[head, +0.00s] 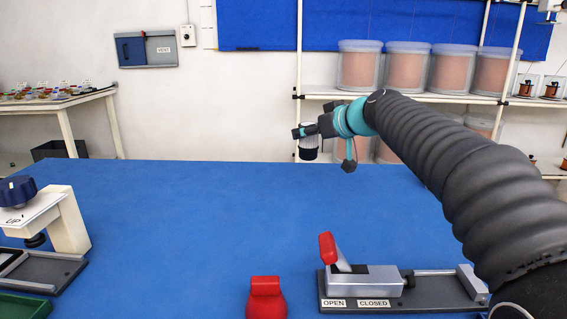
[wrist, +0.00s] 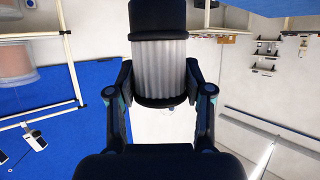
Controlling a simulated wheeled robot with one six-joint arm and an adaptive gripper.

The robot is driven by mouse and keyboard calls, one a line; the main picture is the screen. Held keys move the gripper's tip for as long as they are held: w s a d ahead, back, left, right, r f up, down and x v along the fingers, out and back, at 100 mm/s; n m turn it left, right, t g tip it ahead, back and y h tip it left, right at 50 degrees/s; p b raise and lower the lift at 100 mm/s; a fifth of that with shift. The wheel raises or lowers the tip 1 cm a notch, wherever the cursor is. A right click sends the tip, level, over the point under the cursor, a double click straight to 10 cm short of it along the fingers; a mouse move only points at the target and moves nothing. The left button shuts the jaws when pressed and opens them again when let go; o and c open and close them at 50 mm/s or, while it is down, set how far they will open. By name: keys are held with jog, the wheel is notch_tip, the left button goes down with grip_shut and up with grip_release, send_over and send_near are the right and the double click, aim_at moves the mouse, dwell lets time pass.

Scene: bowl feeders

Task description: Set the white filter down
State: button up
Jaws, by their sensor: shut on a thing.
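The white filter (wrist: 158,68) has a pleated white body with black end caps. In the wrist view it sits between the two fingers of my gripper (wrist: 160,88), which is shut on it. In the head view the filter (head: 308,148) shows small at the end of my gripper (head: 304,133), held in the air above the far edge of the blue table (head: 200,215). It does not touch the table.
A toggle clamp with a red handle (head: 328,248) on a base marked OPEN and CLOSED stands at the front right. A red object (head: 265,298) is beside it. A press with a blue knob (head: 17,190) stands at left. The table's middle is clear.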

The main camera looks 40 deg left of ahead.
jog(key=shift+s+a+f+p, duration=0.1)
jog(key=shift+s+a+f, duration=0.35)
jog(key=shift+a+f, duration=0.8)
jog(key=shift+s+a+f+p, duration=0.1)
jog(key=shift+s+a+f, duration=0.4)
jog(key=shift+a+f, duration=0.7)
jog(key=shift+s+a+f+p, duration=0.1)
jog(key=shift+s+a+f, duration=0.55)
jog(key=shift+f, duration=1)
jog(key=shift+w+a+f, duration=0.15)
jog(key=shift+w+f, duration=0.05)
jog(key=o, duration=1.2)
jog(key=shift+c, duration=0.2)
jog(key=shift+r, duration=0.15)
jog(key=shift+r, duration=0.15)
jog(key=shift+d, duration=0.4)
jog(key=b+v, duration=0.3)
jog(key=v, duration=0.8)
